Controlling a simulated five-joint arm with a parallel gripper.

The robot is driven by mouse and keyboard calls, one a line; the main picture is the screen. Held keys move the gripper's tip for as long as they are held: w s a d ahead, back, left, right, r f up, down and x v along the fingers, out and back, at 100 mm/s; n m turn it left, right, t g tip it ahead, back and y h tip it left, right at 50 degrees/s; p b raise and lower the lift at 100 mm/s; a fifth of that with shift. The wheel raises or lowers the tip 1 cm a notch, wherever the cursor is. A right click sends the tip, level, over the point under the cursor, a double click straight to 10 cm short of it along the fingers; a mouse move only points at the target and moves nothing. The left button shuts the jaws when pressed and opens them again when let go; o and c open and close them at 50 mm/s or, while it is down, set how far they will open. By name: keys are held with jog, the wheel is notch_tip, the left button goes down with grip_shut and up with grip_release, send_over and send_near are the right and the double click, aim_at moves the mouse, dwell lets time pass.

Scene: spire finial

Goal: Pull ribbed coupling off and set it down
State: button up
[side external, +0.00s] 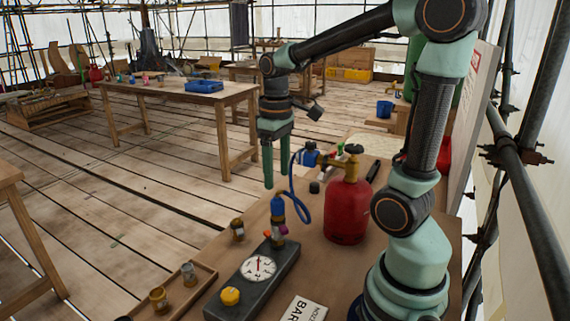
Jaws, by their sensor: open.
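My gripper (276,180) is open, pointing down, with its two green fingers apart and nothing seen between them. It hangs just above an upright blue-and-brass coupling (278,206) on the end of a blue hose (303,205). This coupling stands at the far end of a dark gauge box (252,282) with a round white dial. A second blue fitting (309,156) sits by the brass valve (338,162) of a red gas cylinder (346,211). Ribs are too small to make out, so I cannot tell which fitting is the ribbed coupling.
A wooden tray (208,279) with small brass and grey pieces lies left of the gauge box. A small brass piece (237,229) and a black cap (314,187) stand on the bench. A white label card (303,309) lies in front. Bare bench shows between them.

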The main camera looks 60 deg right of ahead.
aim_at(277, 196)
jog(key=shift+f, duration=0.15)
jog(key=shift+f, duration=4.35)
grip_shut()
jog(key=shift+r, duration=0.15)
jog(key=shift+r, duration=2.85)
